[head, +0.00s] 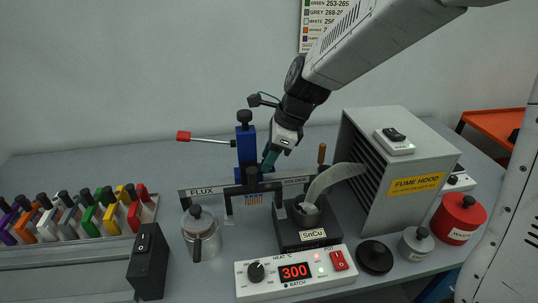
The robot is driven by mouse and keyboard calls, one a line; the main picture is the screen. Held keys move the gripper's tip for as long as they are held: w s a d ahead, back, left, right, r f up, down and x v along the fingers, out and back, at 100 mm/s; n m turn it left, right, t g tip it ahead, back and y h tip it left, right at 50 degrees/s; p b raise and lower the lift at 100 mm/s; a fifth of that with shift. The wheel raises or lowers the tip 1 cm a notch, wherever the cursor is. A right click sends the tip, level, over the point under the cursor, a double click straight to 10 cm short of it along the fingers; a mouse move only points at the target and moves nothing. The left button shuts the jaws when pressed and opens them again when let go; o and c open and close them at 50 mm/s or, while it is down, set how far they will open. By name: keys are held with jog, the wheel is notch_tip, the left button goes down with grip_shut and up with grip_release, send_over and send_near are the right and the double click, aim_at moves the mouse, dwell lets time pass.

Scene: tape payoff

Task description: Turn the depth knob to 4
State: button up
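No label reading "depth" is legible, so I cannot tell for sure which knob is the depth knob. A black knob (245,116) sits on top of a blue upright block (246,148) behind the flux holder bar (205,192). Another dark knob-like part (252,175) is at the middle of that bar. No scale or pointer is readable on either. My gripper (268,168) points down just right of the blue block, its teal fingers near the bar. The finger gap and anything between the fingers are too small to tell.
A red-handled lever (184,135) juts left from the block. A SnCu pot (306,213) with a pale curved duct stands right of the bar, beside the fume hood (385,165). The heater box (295,272) reads 300. A metal jug (201,235) is front left.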

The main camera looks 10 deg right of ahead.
jog(key=shift+c, duration=0.4)
grip_shut()
jog(key=shift+w+n, duration=0.1)
jog(key=shift+n, duration=0.3)
jog(key=n+g, duration=0.1)
jog(key=n, duration=0.2)
jog(key=shift+w+n+g, duration=0.15)
jog(key=shift+n+g, duration=0.25)
jog(key=n+g, duration=0.1)
jog(key=n, duration=0.3)
jog(key=shift+w+n+g, duration=0.15)
jog(key=shift+n+g, duration=0.15)
jog(key=shift+g, duration=0.1)
jog(key=shift+o, duration=0.4)
grip_release()
